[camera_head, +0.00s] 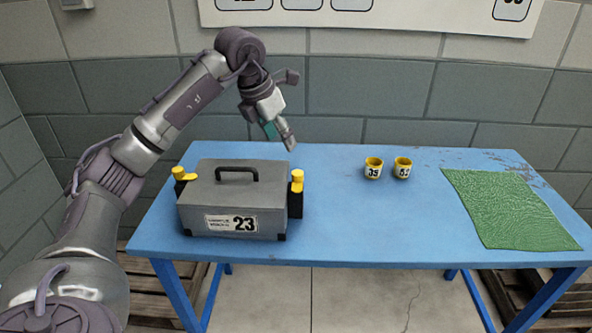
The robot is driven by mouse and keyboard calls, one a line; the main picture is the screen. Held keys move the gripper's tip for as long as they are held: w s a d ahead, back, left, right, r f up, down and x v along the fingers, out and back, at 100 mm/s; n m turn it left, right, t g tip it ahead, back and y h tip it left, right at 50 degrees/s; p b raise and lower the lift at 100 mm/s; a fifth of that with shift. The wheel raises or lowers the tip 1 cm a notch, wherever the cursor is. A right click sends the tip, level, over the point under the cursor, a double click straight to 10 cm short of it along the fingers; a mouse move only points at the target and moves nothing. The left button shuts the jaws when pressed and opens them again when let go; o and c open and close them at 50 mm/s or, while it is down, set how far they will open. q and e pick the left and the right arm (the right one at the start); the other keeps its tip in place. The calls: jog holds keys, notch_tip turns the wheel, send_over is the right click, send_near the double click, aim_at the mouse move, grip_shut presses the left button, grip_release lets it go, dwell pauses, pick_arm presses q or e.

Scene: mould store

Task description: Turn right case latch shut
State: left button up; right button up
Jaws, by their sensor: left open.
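The grey case (238,200) with a black handle and a label reading 23 stands on the left part of the blue table. Its right case latch (297,180) is a yellow knob on a dark mount on the case's right side. A matching yellow left latch (180,178) sits on the other side. My left gripper (289,143) is open and empty, above and behind the right latch, apart from it, with its fingers pointing down and to the right. My right gripper is not in view.
A green mat (510,208) lies on the right. The table between case and mat is clear in front. A tiled wall rises behind.

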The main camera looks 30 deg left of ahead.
aim_at(297, 173)
pick_arm(q)
jog(key=x, duration=1.2)
jog(key=shift+w+d+f+p, duration=0.1)
jog(key=shift+d+f+p, duration=0.05)
jog(key=shift+f+p, duration=0.15)
grip_shut()
jog(key=shift+r, duration=0.1)
